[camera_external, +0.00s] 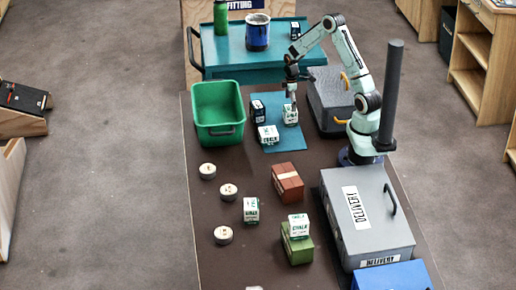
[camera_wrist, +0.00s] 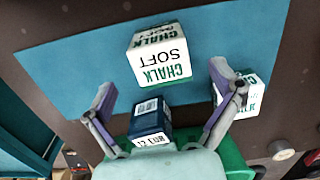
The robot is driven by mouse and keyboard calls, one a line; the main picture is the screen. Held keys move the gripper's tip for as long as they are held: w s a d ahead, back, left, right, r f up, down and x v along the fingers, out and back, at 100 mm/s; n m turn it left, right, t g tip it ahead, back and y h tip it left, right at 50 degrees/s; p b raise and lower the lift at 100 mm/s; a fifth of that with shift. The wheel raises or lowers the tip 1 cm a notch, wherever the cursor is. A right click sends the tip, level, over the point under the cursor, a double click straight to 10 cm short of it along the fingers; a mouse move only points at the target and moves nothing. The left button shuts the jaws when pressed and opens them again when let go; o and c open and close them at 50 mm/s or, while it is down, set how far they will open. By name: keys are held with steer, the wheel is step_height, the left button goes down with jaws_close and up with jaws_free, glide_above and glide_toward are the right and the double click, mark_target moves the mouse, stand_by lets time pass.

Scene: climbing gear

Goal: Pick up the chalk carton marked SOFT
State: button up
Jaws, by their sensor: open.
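The white chalk carton marked SOFT (camera_wrist: 160,55) lies on the blue mat in the wrist view, its lettering upside down. It matches the white carton (camera_external: 290,115) at the mat's right in the external view. My gripper (camera_wrist: 163,80) is open and empty, its fingers spread on either side of the view. In the external view my gripper (camera_external: 291,91) hangs just above that carton, apparently apart from it. A dark blue carton (camera_wrist: 150,121) and another white-and-green carton (camera_wrist: 249,94) stand close by; the right finger partly covers the latter.
The green bin (camera_external: 218,112) stands left of the mat (camera_external: 287,142), a dark grey case (camera_external: 331,98) right of it. A teal cart (camera_external: 230,52) stands behind. More chalk cartons, one (camera_external: 250,210) on the table and one (camera_external: 298,225) on a green box, are nearer the camera.

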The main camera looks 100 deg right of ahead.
mark_target(289, 116)
step_height(289, 116, down, 6)
steer(key=shift+r, duration=0.15)
steer(key=c, duration=1.3)
